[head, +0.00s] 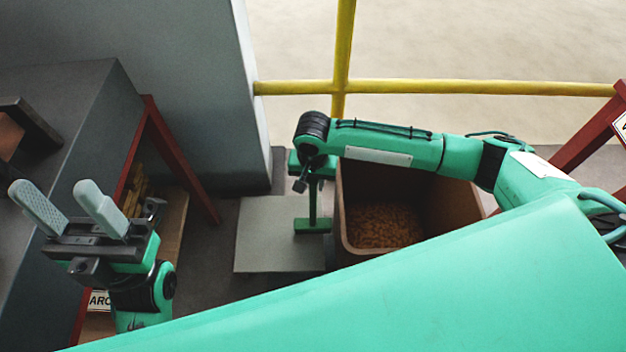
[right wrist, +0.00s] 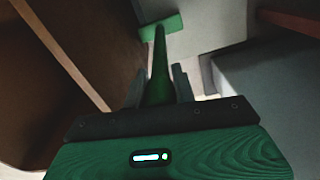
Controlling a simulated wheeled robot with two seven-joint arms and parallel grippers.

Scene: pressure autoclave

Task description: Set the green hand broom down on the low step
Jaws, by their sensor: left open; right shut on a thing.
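The green hand broom (head: 313,224) hangs upright from my right gripper, its flat head downward. It also shows in the right wrist view (right wrist: 159,62), its handle running between the fingers to the green head. My right gripper (right wrist: 162,78) is shut on the handle; in the head view my own wrist partly hides it. The low step (head: 262,240) is a pale grey slab in the middle, left of the bin. The broom head overlaps the step's right part; I cannot tell whether it touches. My left gripper (head: 55,192) is open and empty at the far left.
A brown bin (head: 352,246) with brown pellets stands close right of the broom, under my right arm. A grey column (head: 215,110) rises behind the step. Yellow rails (head: 430,87) cross the back. A red-framed shelf (head: 183,165) stands left. The step's left part is clear.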

